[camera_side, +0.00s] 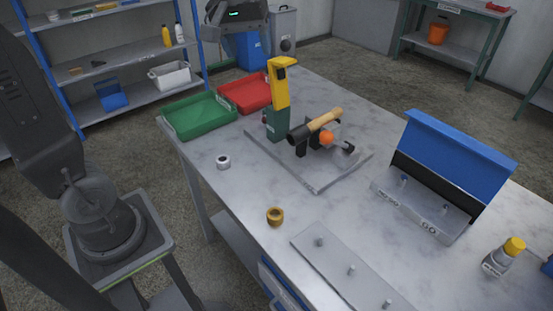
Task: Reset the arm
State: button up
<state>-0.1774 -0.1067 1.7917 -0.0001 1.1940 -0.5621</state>
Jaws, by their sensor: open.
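The fingers of my gripper do not show in this view. A dark part with a small green light (236,13) is cut off by the top edge, and I cannot tell what it is. My dark arm links stand at the left, above a round base on a stand. On the table, a grey plate (318,181) carries a fixture with a green and yellow upright (280,90), a black tube (299,134) with a tan, wood-coloured handle (325,119), and an orange ball (327,137).
A green tray (199,128) and a red tray (247,106) lie at the far left. A small white ring (223,161) and a brass ring (275,215) lie apart. A pegged plate (325,265), an open blue box (458,150) and a yellow-capped bottle (500,259) occupy the front and right.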

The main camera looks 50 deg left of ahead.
jog(key=s+d+f+m+t, duration=0.1)
jog(key=s+d+f+m, duration=0.2)
jog(key=s, duration=0.5)
jog(key=s+d+f+m+t, duration=0.1)
jog(key=s+d+f+m, duration=0.2)
jog(key=s, duration=0.5)
jog(key=shift+d+f+m+t+h, duration=0.3)
jog(key=shift+f+m, duration=0.45)
jog(key=shift+m, duration=0.45)
